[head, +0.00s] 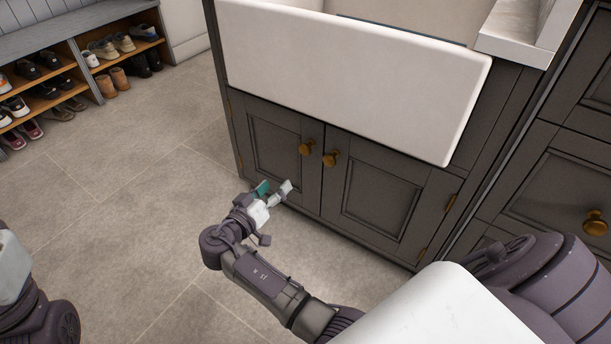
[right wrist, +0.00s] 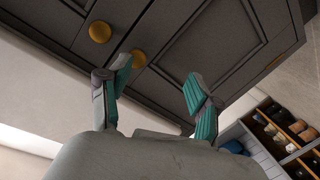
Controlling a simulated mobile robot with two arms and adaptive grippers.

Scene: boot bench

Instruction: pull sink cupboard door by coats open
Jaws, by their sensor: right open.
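The sink cupboard's left door (head: 276,150) is a dark grey panel, closed, on the side of the shoe bench. Its round brass knob (head: 306,149) sits near its upper right corner. The right door (head: 378,195) is also closed, with its own brass knob (head: 331,158). My right gripper (head: 274,190) is open and empty, in front of the left door and below its knob, not touching the knob. In the right wrist view the left door's knob (right wrist: 138,59) shows beside one fingertip of the gripper (right wrist: 157,75). My left gripper is out of view. No coats show.
A white sink (head: 350,75) juts out above the doors. A shoe bench (head: 80,60) with several shoes stands at the upper left. Drawers with a brass knob (head: 595,222) are at the right. The tiled floor (head: 130,190) left of the cupboard is clear.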

